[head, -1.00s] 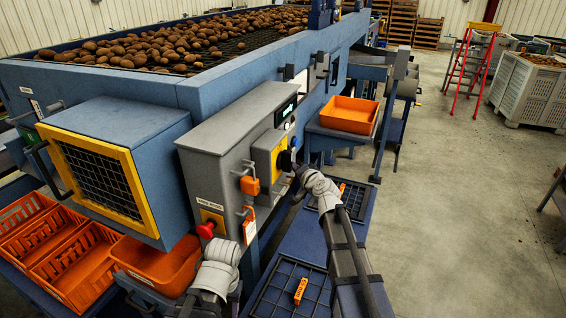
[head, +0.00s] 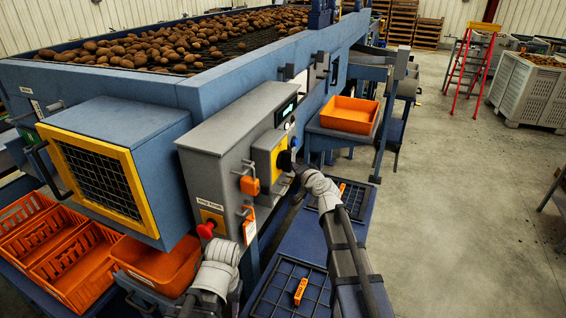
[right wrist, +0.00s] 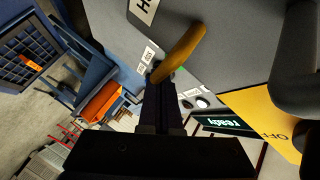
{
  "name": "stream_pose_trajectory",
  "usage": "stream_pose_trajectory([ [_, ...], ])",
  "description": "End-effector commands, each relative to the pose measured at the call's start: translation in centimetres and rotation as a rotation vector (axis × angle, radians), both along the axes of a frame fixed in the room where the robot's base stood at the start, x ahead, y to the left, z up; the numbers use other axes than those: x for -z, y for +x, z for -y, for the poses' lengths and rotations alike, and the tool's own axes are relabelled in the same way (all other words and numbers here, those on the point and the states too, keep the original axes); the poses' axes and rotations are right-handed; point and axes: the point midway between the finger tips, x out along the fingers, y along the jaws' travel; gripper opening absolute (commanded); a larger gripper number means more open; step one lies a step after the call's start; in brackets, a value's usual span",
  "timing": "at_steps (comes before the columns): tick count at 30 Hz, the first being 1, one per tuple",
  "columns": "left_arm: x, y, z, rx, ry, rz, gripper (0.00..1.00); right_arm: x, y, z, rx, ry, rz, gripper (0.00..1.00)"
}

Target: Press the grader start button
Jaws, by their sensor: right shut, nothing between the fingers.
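The grey control box (head: 226,140) on the side of the grader carries a small display (head: 287,109) with round buttons below it. In the right wrist view the display (right wrist: 228,124) is lit green and reads "ready". A pale round button (right wrist: 203,102) sits beside it. My right gripper (right wrist: 165,88) is shut and empty, with its tips close to the panel beside the buttons. Whether it touches anything I cannot tell. The fingers may hide part of the panel, and no start label is readable. My left wrist is low in front of the box; its fingers cannot be made out.
A yellow switch panel (right wrist: 268,112) marked OFF and a curved orange-brown handle (right wrist: 180,52) flank the gripper. A red knob (head: 206,230) and orange padlock (head: 250,185) stick out from the box. Orange crates (head: 75,268) stand at left.

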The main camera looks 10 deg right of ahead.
Motion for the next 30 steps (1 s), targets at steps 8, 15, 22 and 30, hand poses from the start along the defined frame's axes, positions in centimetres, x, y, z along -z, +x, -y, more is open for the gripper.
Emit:
stream_pose_trajectory([
  [8,0.00,0.00,0.00,0.000,0.000,0.000,0.50,0.00,0.00,0.00,0.000,0.000,0.000,0.00],
  [15,0.00,0.00,0.00,0.000,0.000,0.000,0.50,0.00,0.00,0.00,0.000,0.000,0.000,0.00],
  [22,0.00,0.00,0.00,0.000,0.000,0.000,0.50,0.00,0.04,-0.05,0.000,0.000,0.000,0.00],
  [30,-0.02,0.00,0.00,0.000,0.000,0.000,0.50,-0.02,0.48,-0.73,-0.001,0.000,-0.001,0.00],
])
